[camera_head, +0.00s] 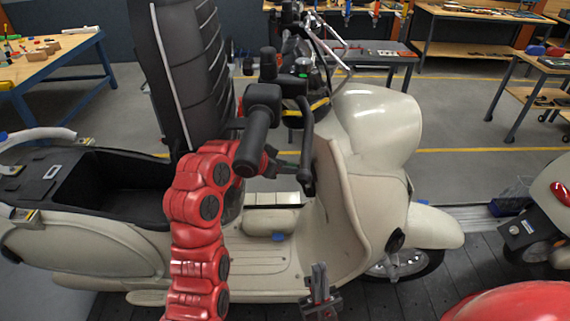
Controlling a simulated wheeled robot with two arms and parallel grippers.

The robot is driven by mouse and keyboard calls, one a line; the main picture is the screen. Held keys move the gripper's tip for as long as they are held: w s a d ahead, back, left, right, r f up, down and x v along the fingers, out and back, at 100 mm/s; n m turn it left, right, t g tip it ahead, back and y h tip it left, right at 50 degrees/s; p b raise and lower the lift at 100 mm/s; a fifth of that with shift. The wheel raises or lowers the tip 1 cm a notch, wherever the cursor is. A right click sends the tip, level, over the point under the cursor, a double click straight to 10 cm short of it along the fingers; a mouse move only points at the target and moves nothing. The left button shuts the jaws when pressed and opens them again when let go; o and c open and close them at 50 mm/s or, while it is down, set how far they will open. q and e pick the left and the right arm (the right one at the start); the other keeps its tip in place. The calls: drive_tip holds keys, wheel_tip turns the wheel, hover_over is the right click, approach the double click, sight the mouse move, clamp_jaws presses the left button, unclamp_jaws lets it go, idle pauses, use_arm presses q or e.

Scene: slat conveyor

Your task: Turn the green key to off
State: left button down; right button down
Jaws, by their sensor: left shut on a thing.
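The green key (303,75) shows as a small bright green spot among the dark handlebar parts of a cream scooter (370,125). Its angle is too small to tell. My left gripper (290,167) is below and left of the key, at the near handlebar, partly hidden behind the black grip (256,138). It is shut, and its jaws meet the black brake lever (307,140). My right gripper (319,280) is low in front of the scooter's footboard, pointing up and apart from the scooter. Its finger gap cannot be made out.
The scooter's open black seat compartment (115,180) is at left, with the raised seat (190,70) behind. Another scooter (550,200) stands at the right edge. Workbenches (50,75) with tools line the back. Grey floor (465,125) is free beyond the scooter.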

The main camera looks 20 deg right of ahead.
use_arm(q)
drive_tip(key=c, duration=0.5)
unclamp_jaws()
drive_tip(key=shift+o, duration=0.5)
drive_tip(key=shift+f, duration=0.1)
